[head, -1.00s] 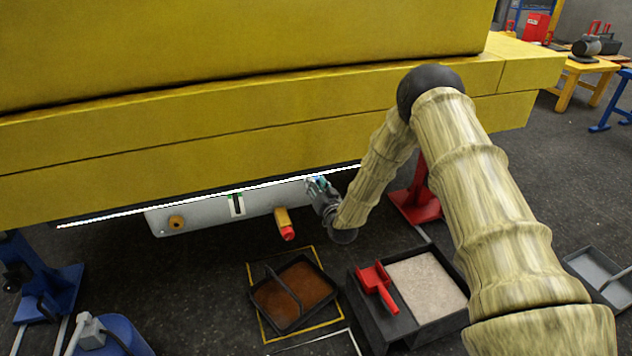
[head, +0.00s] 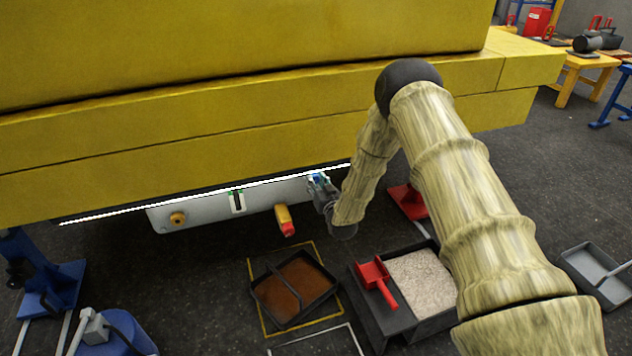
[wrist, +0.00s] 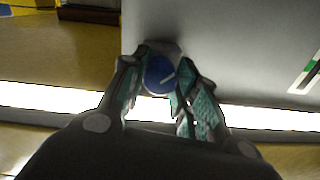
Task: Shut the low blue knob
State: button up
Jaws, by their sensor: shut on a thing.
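In the head view my gripper (head: 320,183) is at the right end of the panel and hides most of the knob.
A yellow lever with a red tip (head: 284,220) hangs from the panel, left of my gripper. A brown-filled tray (head: 335,290) and a black bin with a red scoop (head: 374,277) are on the floor below.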

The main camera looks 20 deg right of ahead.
jog(key=o, duration=1)
jog(key=shift+a+f, duration=0.1)
jog(key=shift+f, duration=0.1)
jog(key=shift+o, duration=0.2)
jog(key=shift+r, duration=0.1)
jog(key=s, duration=1.2)
jog(key=shift+d, duration=0.4)
